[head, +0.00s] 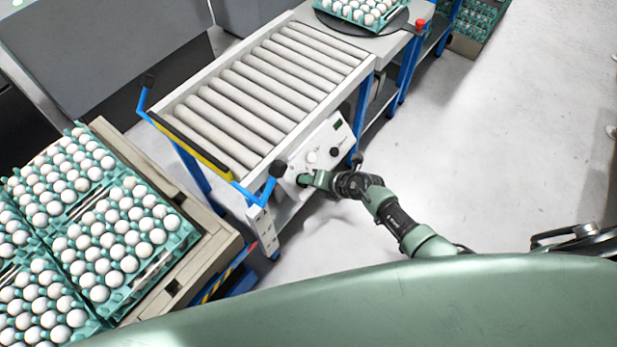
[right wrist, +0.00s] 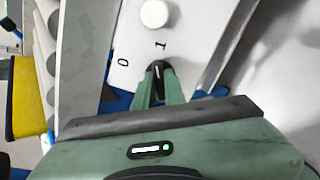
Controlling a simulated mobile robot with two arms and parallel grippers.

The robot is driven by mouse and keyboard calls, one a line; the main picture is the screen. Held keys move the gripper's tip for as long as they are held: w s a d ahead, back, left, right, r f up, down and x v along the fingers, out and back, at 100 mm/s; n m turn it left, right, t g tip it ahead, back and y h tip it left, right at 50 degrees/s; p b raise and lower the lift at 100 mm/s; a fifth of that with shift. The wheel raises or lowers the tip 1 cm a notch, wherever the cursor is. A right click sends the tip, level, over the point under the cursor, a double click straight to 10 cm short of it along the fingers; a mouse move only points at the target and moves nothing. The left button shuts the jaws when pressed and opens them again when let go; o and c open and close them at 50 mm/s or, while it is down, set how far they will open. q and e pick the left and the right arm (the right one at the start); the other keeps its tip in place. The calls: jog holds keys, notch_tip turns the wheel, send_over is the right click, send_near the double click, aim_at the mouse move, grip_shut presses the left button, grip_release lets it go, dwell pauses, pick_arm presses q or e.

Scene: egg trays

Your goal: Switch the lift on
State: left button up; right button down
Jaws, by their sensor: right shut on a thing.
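My right gripper (right wrist: 158,75) is shut on a small black rotary switch (right wrist: 157,67) on this panel. The printed marks "0" (right wrist: 123,62) and "1" (right wrist: 160,45) lie to the left of and above the switch. The fingers hide part of the switch; its exact setting is hard to tell. In the head view my right gripper (head: 308,180) is at the panel's lower edge. My left gripper is not in view.
A round white button (right wrist: 154,13) is above the switch. Egg trays (head: 140,245) lie at the left.

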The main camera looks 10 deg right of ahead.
jog(key=shift+s+a+m+p, duration=0.1)
jog(key=shift+a+m+p, duration=0.05)
jog(key=shift+m+p, duration=1.05)
jog(key=shift+a+m+p, duration=0.15)
jog(key=shift+m+p, duration=0.75)
jog(key=shift+m, duration=0.6)
jog(key=c, duration=1.4)
grip_release()
jog(key=shift+f, duration=0.1)
jog(key=shift+s, duration=0.1)
jog(key=shift+s+f, duration=0.1)
jog(key=shift+f, duration=0.1)
jog(key=w+p+v, duration=0.1)
jog(key=p+v, duration=0.6)
jog(key=v, duration=0.1)
jog(key=shift+s+d+r, duration=0.3)
jog(key=shift+d+r, duration=0.1)
jog(key=shift+r, duration=0.1)
